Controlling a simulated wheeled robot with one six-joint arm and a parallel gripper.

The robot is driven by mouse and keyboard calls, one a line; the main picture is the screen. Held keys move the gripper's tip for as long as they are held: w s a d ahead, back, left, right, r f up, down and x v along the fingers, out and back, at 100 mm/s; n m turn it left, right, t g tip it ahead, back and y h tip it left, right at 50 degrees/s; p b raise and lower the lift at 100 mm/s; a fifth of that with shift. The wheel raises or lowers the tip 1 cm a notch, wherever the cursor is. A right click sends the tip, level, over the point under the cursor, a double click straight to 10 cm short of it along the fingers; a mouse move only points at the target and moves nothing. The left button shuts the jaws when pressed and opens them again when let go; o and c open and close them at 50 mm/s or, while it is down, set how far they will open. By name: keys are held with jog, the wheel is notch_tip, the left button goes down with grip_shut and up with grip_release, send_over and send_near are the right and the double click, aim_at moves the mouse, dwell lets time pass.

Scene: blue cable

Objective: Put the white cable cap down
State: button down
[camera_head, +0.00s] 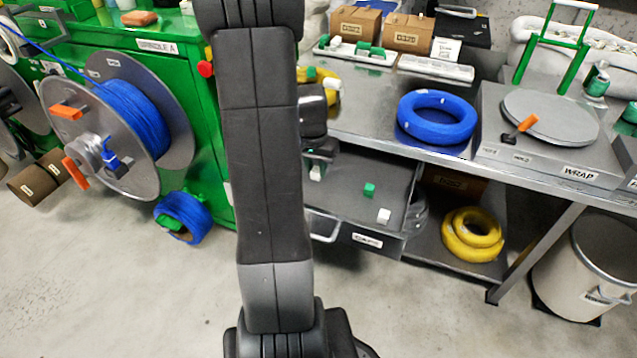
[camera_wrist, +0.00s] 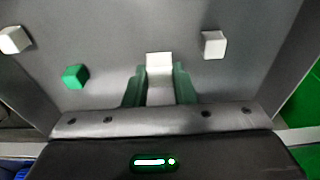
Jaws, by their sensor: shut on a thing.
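My gripper (camera_wrist: 159,84) is shut on a white cable cap (camera_wrist: 159,66), which sits between its two dark green fingers. In the head view the gripper (camera_head: 318,158) is over the open drawer (camera_head: 345,190), partly hidden by my arm, and the held cap (camera_head: 316,173) shows just below it. I cannot tell whether the held cap touches the drawer floor. Another white cap (camera_wrist: 213,44) lies to its right in the wrist view, and one more white cap (camera_wrist: 14,40) lies at far left. A green cap (camera_wrist: 75,76) lies to the left of the gripper.
The drawer front (camera_head: 367,241) carries a label and a handle. The workbench (camera_head: 365,130) overhangs it, with a blue coil (camera_head: 436,117) on top. A yellow coil (camera_head: 472,235) lies on the shelf to the right. A green cabinet (camera_head: 190,75) stands left. The drawer floor between caps is bare.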

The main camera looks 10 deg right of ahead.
aim_at(316, 175)
jog(key=shift+f+b, duration=0.5)
jog(key=shift+f, duration=1.65)
jog(key=shift+f, duration=0.1)
jog(key=shift+f, duration=0.15)
jog(key=c, duration=1.2)
grip_release()
notch_tip(316, 175, up, 12)
jog(key=s+a+p, duration=0.1)
jog(key=p, duration=0.2)
jog(key=shift+s+r, duration=0.2)
jog(key=shift+s, duration=0.05)
